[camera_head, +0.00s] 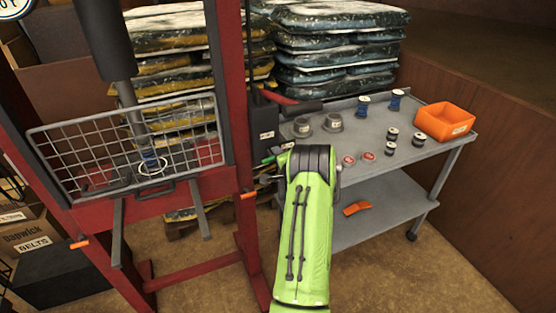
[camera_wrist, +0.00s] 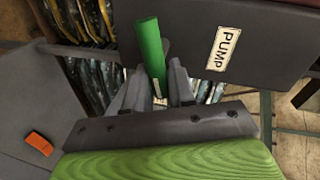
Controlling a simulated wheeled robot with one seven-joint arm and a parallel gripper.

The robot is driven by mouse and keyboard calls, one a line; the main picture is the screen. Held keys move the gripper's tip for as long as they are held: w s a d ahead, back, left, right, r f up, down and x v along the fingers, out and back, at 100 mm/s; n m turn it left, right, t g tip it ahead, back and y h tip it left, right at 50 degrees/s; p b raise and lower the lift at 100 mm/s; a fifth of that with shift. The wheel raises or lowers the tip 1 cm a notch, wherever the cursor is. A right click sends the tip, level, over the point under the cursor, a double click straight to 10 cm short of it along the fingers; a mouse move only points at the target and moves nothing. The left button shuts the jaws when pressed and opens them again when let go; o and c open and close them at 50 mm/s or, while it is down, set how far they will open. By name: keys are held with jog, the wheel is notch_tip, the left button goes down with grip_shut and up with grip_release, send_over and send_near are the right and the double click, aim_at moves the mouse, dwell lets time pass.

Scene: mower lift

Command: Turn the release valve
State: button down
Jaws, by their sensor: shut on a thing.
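The release valve shows as a green handle (camera_wrist: 150,45) in the wrist view, beside a dark box labelled PUMP (camera_wrist: 225,55). My gripper (camera_wrist: 157,88) has its two grey fingers closed around the lower part of the handle, whose upper end sticks out beyond them. In the head view a small green tip of the handle (camera_head: 268,160) shows just left of my wrist, below the pump box (camera_head: 265,124). The valve's base is hidden behind the fingers and my wrist.
A red press frame (camera_head: 230,110) with a wire guard (camera_head: 70,160) stands left. A grey cart (camera_head: 395,155) at right carries spools, small parts and an orange bin (camera_head: 445,121). A black lever with a red section (camera_head: 295,107) juts out above the pump. Stacked bags (camera_head: 335,50) stand behind.

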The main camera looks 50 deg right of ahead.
jog(key=shift+f+m+y+b, duration=0.3)
jog(key=shift+f+m+b, duration=0.1)
jog(key=shift+m, duration=0.5)
jog(key=c, duration=1.1)
grip_release()
jog(key=shift+r, duration=0.1)
jog(key=b+v, duration=0.1)
jog(key=v, duration=1.4)
jog(key=shift+s+a, duration=0.15)
jog(key=shift+s, duration=0.25)
